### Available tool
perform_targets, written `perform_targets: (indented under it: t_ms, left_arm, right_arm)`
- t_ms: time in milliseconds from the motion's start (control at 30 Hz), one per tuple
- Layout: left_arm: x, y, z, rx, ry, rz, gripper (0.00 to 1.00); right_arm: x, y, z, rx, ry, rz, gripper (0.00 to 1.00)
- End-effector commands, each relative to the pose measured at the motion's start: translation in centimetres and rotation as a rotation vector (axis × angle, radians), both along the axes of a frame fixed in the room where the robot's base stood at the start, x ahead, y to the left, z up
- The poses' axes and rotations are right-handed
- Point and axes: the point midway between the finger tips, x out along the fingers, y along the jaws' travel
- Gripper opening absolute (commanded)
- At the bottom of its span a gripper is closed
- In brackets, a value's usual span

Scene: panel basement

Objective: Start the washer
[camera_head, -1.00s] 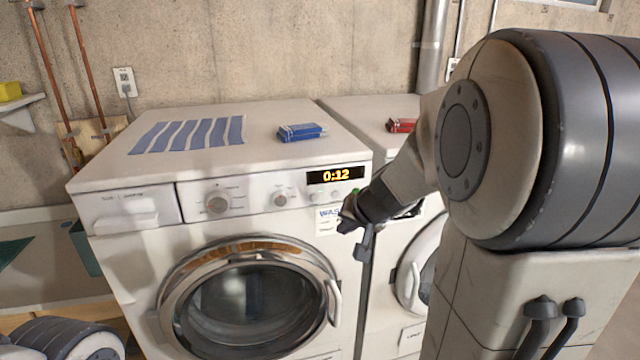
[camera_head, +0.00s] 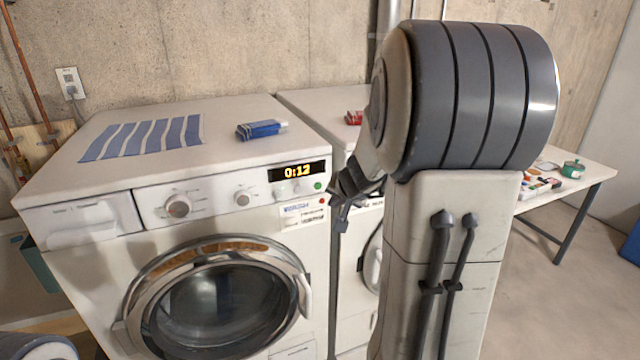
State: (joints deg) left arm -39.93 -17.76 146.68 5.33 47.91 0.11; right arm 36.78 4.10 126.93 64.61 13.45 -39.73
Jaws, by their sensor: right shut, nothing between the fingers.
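The white washer (camera_head: 70,185) stands at the left with its round glass door (camera_head: 225,305) shut. Its display (camera_head: 297,172) is lit and reads 0:12. A green button (camera_head: 318,186) shows below the display's right end, with a small red spot (camera_head: 322,201) below it. Two round knobs, a larger one (camera_head: 178,206) and a smaller one (camera_head: 242,198), sit on the panel. My right gripper (camera_head: 341,207) is shut and empty, just right of the green button, near the washer's right front edge. It appears apart from the button. My left gripper is out of view.
A second white machine (camera_head: 300,97) stands close on the right, partly hidden by my right arm. A table (camera_head: 590,165) stands far right.

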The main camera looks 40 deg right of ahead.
Motion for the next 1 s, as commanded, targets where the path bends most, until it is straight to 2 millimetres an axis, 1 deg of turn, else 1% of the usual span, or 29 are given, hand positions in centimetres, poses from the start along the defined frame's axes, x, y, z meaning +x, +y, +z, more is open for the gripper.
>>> perform_targets:
  t_ms: [33,200,400,600,1000]
  left_arm:
    - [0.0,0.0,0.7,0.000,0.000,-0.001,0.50]
    - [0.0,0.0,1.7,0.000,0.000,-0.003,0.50]
    - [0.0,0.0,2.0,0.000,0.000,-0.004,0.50]
    - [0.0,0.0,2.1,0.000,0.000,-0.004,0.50]
    - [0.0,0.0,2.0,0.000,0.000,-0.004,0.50]
  right_arm:
    - [0.8,-0.1,0.2,0.001,0.002,0.003,0.00]
    - [3.1,-0.7,0.2,0.001,0.002,0.002,0.00]
    - [4.9,-1.1,0.1,0.000,0.001,0.001,0.00]
    - [5.5,-1.3,0.0,-0.001,0.001,0.000,0.00]
    - [5.5,-1.3,0.0,0.000,0.001,-0.001,0.00]
